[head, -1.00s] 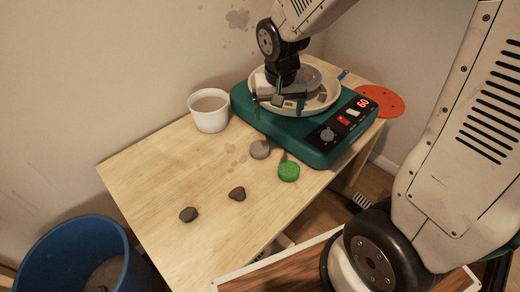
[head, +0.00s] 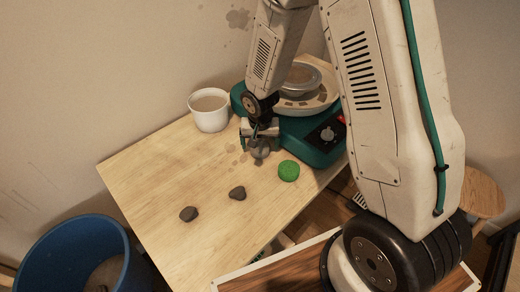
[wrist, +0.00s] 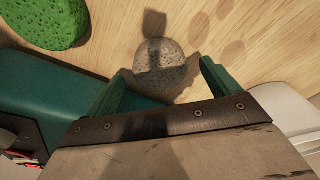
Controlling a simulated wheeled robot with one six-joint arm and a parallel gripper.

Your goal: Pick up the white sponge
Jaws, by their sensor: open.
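The white sponge (head: 261,153) looks like a pale grey, speckled round puck on the wooden table, in front of the teal pottery wheel. My gripper (head: 258,137) is just above it and partly hides it in the head view. In the wrist view the sponge (wrist: 158,68) lies between and slightly beyond the two green fingertips of my open gripper (wrist: 161,76). A gap shows on both sides, and nothing is held. A shadow falls across the sponge.
A green sponge (head: 289,171) lies close by on the right. The teal pottery wheel (head: 308,151) stands right behind. A white cup (head: 209,117) stands back left. The table's left side (head: 150,170) is clear.

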